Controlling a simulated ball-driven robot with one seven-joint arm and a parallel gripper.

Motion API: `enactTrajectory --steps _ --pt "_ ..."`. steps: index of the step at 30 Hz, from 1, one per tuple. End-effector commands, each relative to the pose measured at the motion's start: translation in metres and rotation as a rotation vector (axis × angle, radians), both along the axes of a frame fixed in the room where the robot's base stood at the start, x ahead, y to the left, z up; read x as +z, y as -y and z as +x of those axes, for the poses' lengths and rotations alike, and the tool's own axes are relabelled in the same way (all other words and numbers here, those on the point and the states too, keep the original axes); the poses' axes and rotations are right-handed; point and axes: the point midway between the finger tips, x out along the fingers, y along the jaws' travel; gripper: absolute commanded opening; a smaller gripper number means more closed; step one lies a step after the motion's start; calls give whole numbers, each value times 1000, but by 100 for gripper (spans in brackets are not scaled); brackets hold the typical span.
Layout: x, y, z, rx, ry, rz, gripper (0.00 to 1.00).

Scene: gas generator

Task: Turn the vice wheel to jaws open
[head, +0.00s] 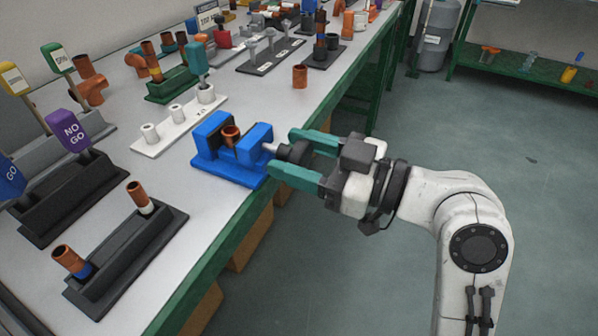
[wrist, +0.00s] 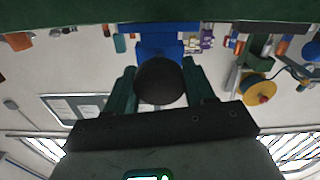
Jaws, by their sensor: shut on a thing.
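The blue vice (head: 230,170) sits at the front edge of the bench, with a copper pipe piece (head: 231,136) upright between its jaws. I cannot tell whether the jaws press on the pipe. A grey screw runs right from the vice to the dark round vice wheel (head: 294,153). My gripper (head: 290,156), with green fingers, comes from the right and is shut on the wheel, one finger on each side. In the wrist view the dark wheel (wrist: 160,81) lies between both fingers, with the blue vice (wrist: 158,47) behind it.
A white rack (head: 180,125) with several pegs stands left of the vice. A black holder (head: 125,250) with copper pipes stands at the front left. A loose copper fitting (head: 300,76) stands behind the vice. The floor right of the bench is clear.

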Motion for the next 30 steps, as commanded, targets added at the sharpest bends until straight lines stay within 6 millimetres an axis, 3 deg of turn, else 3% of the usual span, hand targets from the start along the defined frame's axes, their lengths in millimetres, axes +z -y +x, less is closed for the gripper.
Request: enactTrajectory --steps 12,30 --pt "-3 0 0 -1 258 -93 23" --pt "1 0 0 -1 332 -119 23"
